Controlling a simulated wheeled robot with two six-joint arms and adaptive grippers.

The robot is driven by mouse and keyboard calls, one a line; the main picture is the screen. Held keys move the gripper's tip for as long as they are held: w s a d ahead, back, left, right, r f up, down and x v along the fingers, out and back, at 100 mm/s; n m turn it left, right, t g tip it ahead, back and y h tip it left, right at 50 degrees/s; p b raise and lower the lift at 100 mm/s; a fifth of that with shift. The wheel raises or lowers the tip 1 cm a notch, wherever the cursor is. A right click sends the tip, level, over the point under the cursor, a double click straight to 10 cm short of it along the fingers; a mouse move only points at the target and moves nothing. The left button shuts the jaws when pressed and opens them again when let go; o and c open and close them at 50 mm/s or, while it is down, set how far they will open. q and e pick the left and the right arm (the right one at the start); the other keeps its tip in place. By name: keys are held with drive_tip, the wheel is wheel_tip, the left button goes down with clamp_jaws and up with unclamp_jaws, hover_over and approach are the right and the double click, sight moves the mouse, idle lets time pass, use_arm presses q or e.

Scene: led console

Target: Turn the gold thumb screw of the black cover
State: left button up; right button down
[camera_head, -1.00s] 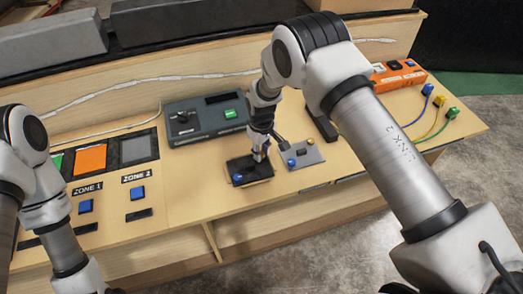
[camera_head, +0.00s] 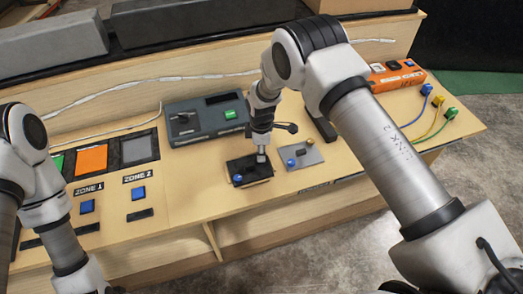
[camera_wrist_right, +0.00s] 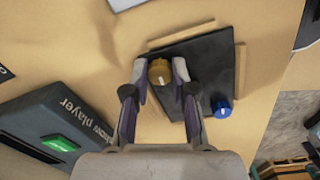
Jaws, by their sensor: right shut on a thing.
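The black cover (camera_head: 246,176) lies on the wooden table, with a blue knob (camera_head: 238,179) at its front left corner. In the right wrist view the black cover (camera_wrist_right: 208,62) shows with its blue knob (camera_wrist_right: 221,108). The gold thumb screw (camera_wrist_right: 160,72) stands near one end of the cover, between the fingers of my right gripper (camera_wrist_right: 162,72). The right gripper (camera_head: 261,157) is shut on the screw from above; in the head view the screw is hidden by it.
A grey plate (camera_head: 299,154) with a blue knob lies close to the right of the cover. The show player box (camera_head: 204,118) with a green button stands behind. Zone panels and blue buttons (camera_head: 138,193) lie to the left. An orange box (camera_head: 398,75) with coloured cables is at the right.

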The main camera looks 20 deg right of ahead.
drive_tip(key=shift+s+f+n, duration=0.2)
drive_tip(key=shift+s+n, duration=0.05)
drive_tip(key=shift+n, duration=0.05)
drive_tip(key=c, duration=0.9)
unclamp_jaws()
drive_tip(key=shift+w+a, duration=0.1)
drive_tip(key=shift+c, duration=0.2)
drive_tip(key=shift+w+r, duration=0.1)
drive_tip(key=shift+r, duration=0.05)
drive_tip(key=shift+r, duration=0.2)
wheel_tip(320, 180, up, 12)
drive_tip(key=shift+f, duration=0.25)
drive_tip(key=shift+f, duration=0.1)
